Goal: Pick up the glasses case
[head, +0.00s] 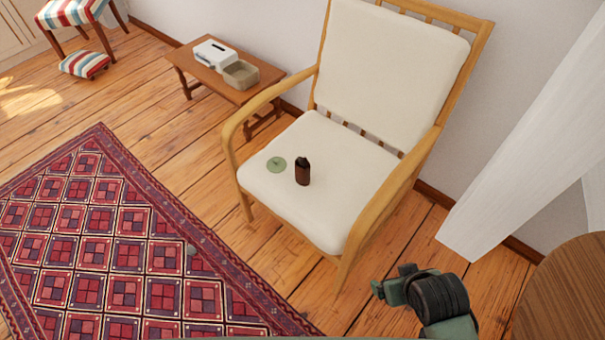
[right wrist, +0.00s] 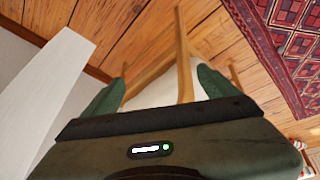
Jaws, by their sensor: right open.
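I cannot pick out a glasses case for certain. A small dark brown upright object (head: 303,172), bottle-like in shape, stands on the cream seat of the wooden armchair (head: 325,170). A flat pale green disc (head: 276,164) lies just left of it. My right gripper (head: 390,284) is low at the right in the head view, in front of and to the right of the chair, apart from both items. In the right wrist view its two green fingers (right wrist: 160,88) are spread, with nothing held between them. My left gripper is out of view.
A low wooden table (head: 255,92) behind the chair holds a white box (head: 214,54) and a beige open container (head: 241,74). A round wooden top (head: 570,295) and white curtain (head: 530,140) are right.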

